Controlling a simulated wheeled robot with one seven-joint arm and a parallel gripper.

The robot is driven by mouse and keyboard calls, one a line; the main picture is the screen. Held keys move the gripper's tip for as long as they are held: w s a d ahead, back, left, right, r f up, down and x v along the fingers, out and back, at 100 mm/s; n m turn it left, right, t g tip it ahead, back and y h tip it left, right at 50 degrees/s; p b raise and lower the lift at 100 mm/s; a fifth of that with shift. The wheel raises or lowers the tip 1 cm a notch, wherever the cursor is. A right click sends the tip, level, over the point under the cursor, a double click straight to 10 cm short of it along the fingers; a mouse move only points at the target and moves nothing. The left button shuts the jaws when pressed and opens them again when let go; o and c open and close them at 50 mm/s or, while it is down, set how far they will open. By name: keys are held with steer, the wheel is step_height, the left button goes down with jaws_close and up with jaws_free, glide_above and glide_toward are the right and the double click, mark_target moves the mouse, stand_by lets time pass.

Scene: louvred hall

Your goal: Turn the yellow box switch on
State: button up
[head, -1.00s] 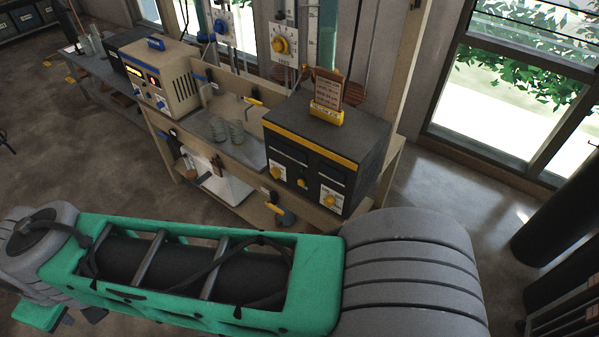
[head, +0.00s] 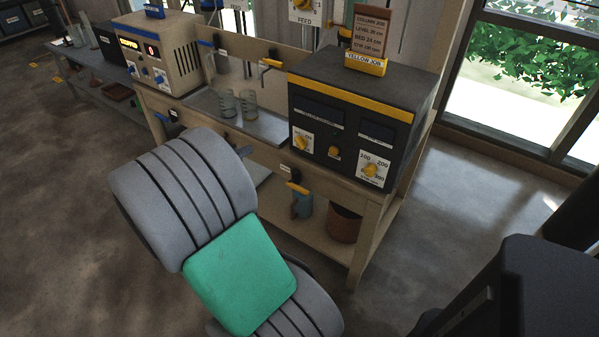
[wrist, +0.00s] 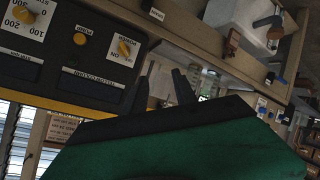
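The yellow box (head: 345,125) is a dark box with a yellow stripe and a "YELLOW JOB" tag, at the right end of the bench. Its front carries a power switch (head: 302,142) at left, a small yellow knob (head: 334,152) and a numbered dial (head: 370,170) at right. In the wrist view the box is upside down, and its power switch (wrist: 124,47) has a yellow lever beside an "ON" mark. My gripper (wrist: 166,70) shows two dark fingers apart with nothing between them, below and right of the switch in that picture. The head view does not show my gripper.
A beige box (head: 160,55) with a lit display stands left on the bench. Glass beakers (head: 238,103) stand between the boxes. A card (head: 369,27) stands on the yellow box. A blue mug (head: 302,205) and a brown pot (head: 345,222) sit below.

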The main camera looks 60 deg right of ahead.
mark_target(298, 145)
steer(key=s+d+f+g+h+b, duration=0.3)
steer(key=s+d+f+h+b, duration=0.25)
steer(key=s+d+f, duration=0.2)
steer(key=d, duration=0.3)
steer(key=s+d, duration=0.1)
steer(key=d, duration=0.5)
steer(key=shift+s+d+p, duration=0.15)
steer(key=shift+d+p, duration=0.15)
steer(key=shift+p, duration=0.05)
steer(key=shift+d, duration=0.35)
steer(key=shift+c, duration=0.4)
jaws_close()
